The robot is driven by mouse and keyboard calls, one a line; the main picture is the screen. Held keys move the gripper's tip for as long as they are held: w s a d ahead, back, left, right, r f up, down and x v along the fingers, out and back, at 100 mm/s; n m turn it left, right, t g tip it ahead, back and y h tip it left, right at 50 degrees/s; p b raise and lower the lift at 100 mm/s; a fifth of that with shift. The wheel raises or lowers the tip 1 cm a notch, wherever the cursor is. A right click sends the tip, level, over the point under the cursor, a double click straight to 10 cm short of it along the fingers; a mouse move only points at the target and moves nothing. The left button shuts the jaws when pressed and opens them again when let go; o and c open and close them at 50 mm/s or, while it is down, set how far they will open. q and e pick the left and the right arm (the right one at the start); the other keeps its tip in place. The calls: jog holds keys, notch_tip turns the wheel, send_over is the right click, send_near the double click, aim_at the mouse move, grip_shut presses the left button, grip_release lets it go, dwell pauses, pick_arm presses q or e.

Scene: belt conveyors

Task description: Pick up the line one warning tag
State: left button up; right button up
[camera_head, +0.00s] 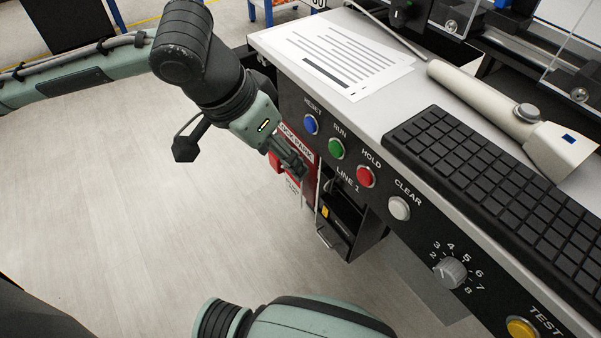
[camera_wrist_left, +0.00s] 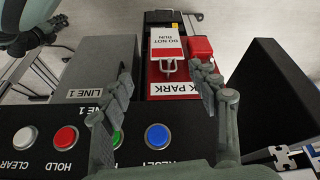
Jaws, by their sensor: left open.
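The warning tag (camera_wrist_left: 167,43), a white card with a red band reading DO NOT RUN, hangs at the red lock park board (camera_wrist_left: 160,89) in the left wrist view. A metal shackle or hook shows at its lower edge. A red padlock (camera_wrist_left: 201,47) hangs beside it on the right. My left gripper (camera_wrist_left: 164,82) is open and empty, its fingers either side of the board, with the tag beyond the fingertips. In the head view the left gripper (camera_head: 299,171) is in front of the board (camera_head: 297,139) and hides most of the tag.
The console panel carries blue (camera_head: 311,124), green (camera_head: 336,148) and red (camera_head: 366,176) buttons close to the gripper. A dark open box (camera_head: 345,226) hangs under the LINE 1 label. A keyboard (camera_head: 500,190) and paper sheet (camera_head: 340,55) lie on top. Floor at left is clear.

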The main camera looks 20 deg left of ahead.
pick_arm(q)
send_over(293, 181)
jog(key=f, duration=0.5)
jog(key=shift+s+f, duration=0.35)
jog(key=shift+f, duration=0.05)
jog(key=c, duration=0.7)
